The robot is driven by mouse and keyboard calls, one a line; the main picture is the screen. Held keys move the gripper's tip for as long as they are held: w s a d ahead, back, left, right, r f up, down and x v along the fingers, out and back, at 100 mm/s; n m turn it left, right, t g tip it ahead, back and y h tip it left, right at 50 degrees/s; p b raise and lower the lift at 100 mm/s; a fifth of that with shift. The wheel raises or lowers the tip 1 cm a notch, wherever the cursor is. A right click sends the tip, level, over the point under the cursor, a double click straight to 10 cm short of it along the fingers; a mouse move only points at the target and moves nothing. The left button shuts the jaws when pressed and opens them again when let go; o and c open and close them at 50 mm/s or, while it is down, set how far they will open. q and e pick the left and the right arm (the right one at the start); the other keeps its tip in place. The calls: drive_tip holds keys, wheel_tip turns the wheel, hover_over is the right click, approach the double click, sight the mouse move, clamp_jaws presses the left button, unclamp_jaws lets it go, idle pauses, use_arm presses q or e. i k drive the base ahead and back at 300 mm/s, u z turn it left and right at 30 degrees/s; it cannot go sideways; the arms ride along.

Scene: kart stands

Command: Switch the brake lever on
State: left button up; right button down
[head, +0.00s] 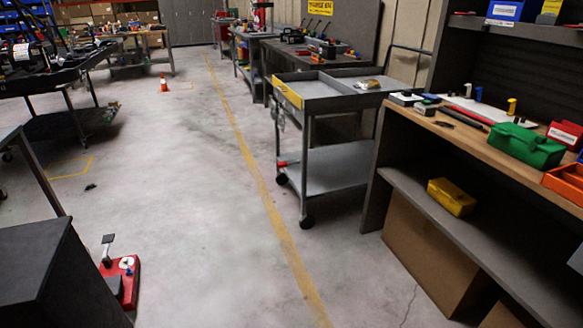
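A small red unit (126,283) with a white round part on top sits at the lower left, partly hidden behind a dark box. A short upright lever with a grey head (108,240) stands at its left side. It may be the brake lever, but I cannot tell for sure, nor which position it is in. Neither of my grippers is in view.
A dark box (50,275) fills the lower left corner. A grey cart (325,90) stands centre right beside a wooden workbench (480,145) with a green case (527,146). A traffic cone (164,83) stands farther back. The middle floor is clear along a yellow line.

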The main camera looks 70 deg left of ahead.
sight(283, 164)
drive_tip(key=u, duration=0.25)
drive_tip(key=i, duration=1.85)
drive_tip(key=u, duration=1.1)
drive_tip(key=i, duration=1)
drive_tip(key=u, duration=1.65)
drive_tip(key=i, duration=0.6)
drive_tip(key=u, duration=0.45)
